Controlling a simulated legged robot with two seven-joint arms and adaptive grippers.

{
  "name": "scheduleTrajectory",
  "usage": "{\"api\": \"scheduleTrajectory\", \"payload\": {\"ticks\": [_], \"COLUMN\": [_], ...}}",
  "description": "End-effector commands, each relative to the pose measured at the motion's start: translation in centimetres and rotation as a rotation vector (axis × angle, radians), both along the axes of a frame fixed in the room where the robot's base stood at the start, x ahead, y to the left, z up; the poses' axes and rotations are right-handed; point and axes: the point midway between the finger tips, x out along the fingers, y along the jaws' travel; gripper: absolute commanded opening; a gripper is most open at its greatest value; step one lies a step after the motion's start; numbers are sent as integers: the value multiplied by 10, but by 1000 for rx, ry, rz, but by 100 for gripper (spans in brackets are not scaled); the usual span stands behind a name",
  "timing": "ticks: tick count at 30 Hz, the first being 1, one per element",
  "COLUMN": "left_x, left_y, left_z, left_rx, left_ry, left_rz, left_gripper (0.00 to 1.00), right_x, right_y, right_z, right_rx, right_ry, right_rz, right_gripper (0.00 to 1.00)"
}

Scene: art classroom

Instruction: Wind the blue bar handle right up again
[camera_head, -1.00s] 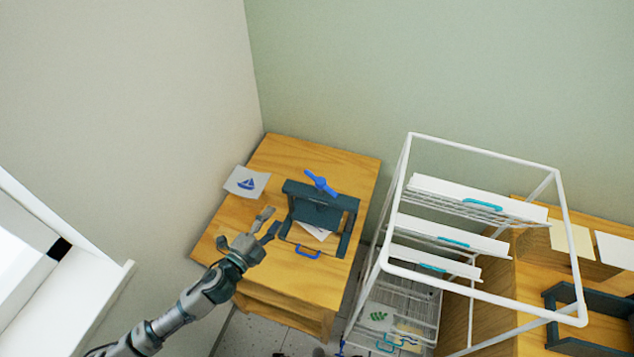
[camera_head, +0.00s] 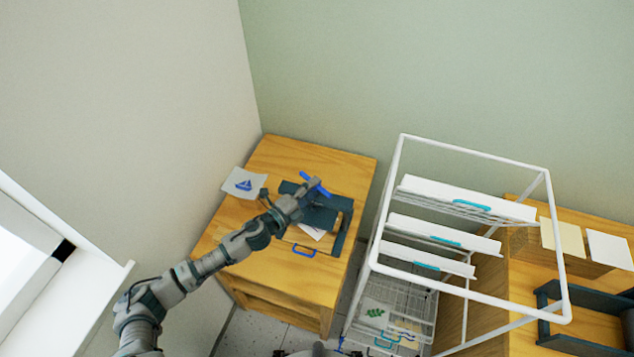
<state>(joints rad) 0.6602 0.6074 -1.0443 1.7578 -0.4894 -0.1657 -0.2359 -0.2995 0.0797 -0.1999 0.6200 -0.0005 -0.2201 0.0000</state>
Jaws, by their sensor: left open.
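The blue bar handle (camera_head: 321,190) sits on top of a dark teal press (camera_head: 340,232) on the wooden table. My left gripper (camera_head: 309,186) reaches over the press from the left, and its open fingers are at the bar handle. I cannot tell whether they touch it. The gripper and wrist hide part of the handle and the left side of the press. A white sheet (camera_head: 313,232) and a tray with a blue pull (camera_head: 304,251) show in the press below the handle. My right gripper is not in view.
A printed sheet with a blue sailboat (camera_head: 243,185) lies left of the press. A white wire drying rack (camera_head: 402,160) stands close on the right. The back of the table (camera_head: 320,160) is clear. Walls close in behind and on the left.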

Motion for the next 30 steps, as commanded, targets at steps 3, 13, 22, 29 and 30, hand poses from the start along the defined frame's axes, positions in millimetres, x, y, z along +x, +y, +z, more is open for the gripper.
{"api": "scheduleTrajectory", "payload": {"ticks": [3, 13, 22, 29, 30], "left_x": [12, 19, 18, 17, 17], "left_y": [-6, -8, -17, -19, -19], "left_z": [0, -1, -1, -2, -2], "left_rx": [-4, -8, -1, -2, -3], "left_ry": [0, 2, 2, 4, 4], "left_rz": [2, 2, 1, -4, -5], "left_gripper": [50, 50, 0, 0, 0], "right_x": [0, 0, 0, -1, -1], "right_y": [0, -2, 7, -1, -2], "right_z": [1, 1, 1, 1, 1], "right_rx": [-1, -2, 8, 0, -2], "right_ry": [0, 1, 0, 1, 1], "right_rz": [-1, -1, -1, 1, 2], "right_gripper": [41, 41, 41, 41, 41]}}
